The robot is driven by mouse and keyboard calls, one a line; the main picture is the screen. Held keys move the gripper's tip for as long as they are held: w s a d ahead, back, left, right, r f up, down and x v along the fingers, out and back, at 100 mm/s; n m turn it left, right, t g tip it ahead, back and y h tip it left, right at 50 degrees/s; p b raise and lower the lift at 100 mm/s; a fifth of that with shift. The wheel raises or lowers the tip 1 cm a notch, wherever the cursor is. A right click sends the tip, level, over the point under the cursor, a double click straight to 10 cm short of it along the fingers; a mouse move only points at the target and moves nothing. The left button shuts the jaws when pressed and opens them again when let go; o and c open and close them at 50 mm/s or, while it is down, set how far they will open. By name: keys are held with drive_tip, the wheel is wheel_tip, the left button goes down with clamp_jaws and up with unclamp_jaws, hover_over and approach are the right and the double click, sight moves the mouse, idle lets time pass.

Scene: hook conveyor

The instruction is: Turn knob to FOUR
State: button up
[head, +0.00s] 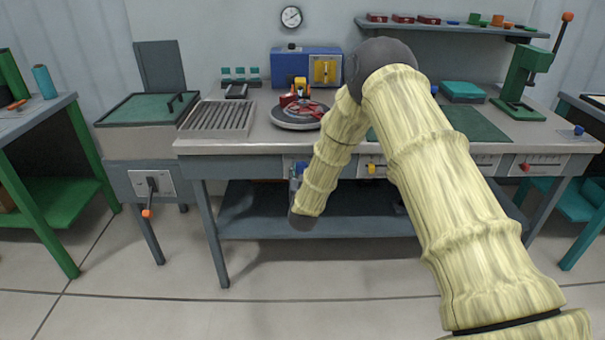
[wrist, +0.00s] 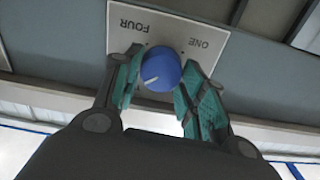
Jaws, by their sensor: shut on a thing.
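In the wrist view a round blue knob (wrist: 160,72) with a white pointer mark sits on a pale label plate (wrist: 165,22). The plate reads FOUR on the left and ONE on the right, both upside down in the picture. The white mark lies on the knob's lower left, away from both words. My gripper (wrist: 158,62) has its teal-padded fingers on either side of the knob, shut on it. In the head view my arm hides most of the gripper and the knob at the bench's front edge.
The workbench (head: 250,147) carries a round turntable (head: 299,115), a slatted grey rack (head: 218,119) and a blue box (head: 307,62). A yellow knob (head: 371,168) and a red knob (head: 525,167) are farther right on the front. The floor before the bench is clear.

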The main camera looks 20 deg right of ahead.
drive_tip(key=shift+d+f+m+b, duration=0.1)
drive_tip(key=shift+m+b, duration=1.75)
drive_tip(key=shift+m, duration=1)
drive_tip(key=shift+d+f+m+b, duration=0.15)
drive_tip(key=shift+m+b, duration=1.75)
drive_tip(key=shift+m, duration=1)
drive_tip(key=shift+d+f+m+b, duration=0.1)
drive_tip(key=shift+m+b, duration=1.75)
drive_tip(key=shift+m, duration=1)
drive_tip(key=o, duration=1)
drive_tip(key=shift+s, duration=0.1)
drive_tip(key=shift+o, duration=0.2)
drive_tip(key=shift+a+r, duration=0.1)
